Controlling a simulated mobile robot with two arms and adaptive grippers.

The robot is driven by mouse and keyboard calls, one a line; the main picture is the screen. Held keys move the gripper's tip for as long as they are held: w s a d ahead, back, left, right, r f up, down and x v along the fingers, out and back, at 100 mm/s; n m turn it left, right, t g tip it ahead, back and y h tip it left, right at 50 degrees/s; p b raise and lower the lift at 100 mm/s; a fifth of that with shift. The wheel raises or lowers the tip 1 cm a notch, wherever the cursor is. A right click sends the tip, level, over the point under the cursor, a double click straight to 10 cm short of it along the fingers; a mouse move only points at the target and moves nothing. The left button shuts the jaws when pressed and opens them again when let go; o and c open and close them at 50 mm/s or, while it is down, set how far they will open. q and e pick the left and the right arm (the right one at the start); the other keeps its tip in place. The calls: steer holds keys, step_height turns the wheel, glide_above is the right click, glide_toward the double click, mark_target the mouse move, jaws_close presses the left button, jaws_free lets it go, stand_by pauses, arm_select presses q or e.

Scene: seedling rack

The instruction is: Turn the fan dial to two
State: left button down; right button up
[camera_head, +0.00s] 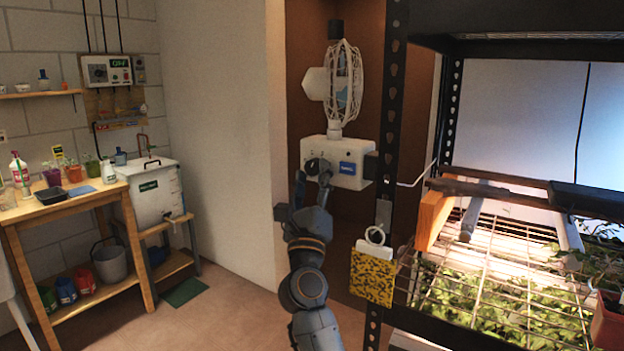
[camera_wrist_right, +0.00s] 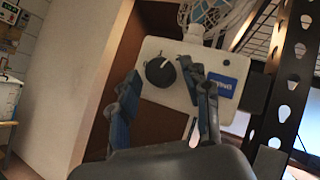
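The white fan control box (camera_head: 343,152) is fixed beside the dark rack post, with the caged fan (camera_head: 345,82) above it. The round black dial (camera_wrist_right: 160,72) is on the box's front face, left of a blue label (camera_wrist_right: 221,86). A small light mark shows on the dial, but its setting cannot be read. My right gripper (camera_head: 312,175) is raised in front of the box, just below the dial. In the right wrist view, its fingers (camera_wrist_right: 160,77) are spread to either side of the dial. My left gripper is out of view.
The perforated rack post (camera_head: 387,150) stands close on the right, with a yellow speckled card (camera_head: 373,274) hanging on it. The wire shelf (camera_head: 470,262) with seedlings is beyond. A wooden bench (camera_head: 75,203) and white tank (camera_head: 155,192) stand left.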

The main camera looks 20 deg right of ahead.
steer(key=shift+f, duration=0.1)
steer(key=v, duration=0.7)
steer(key=shift+s, duration=0.2)
steer(key=shift+f, duration=0.1)
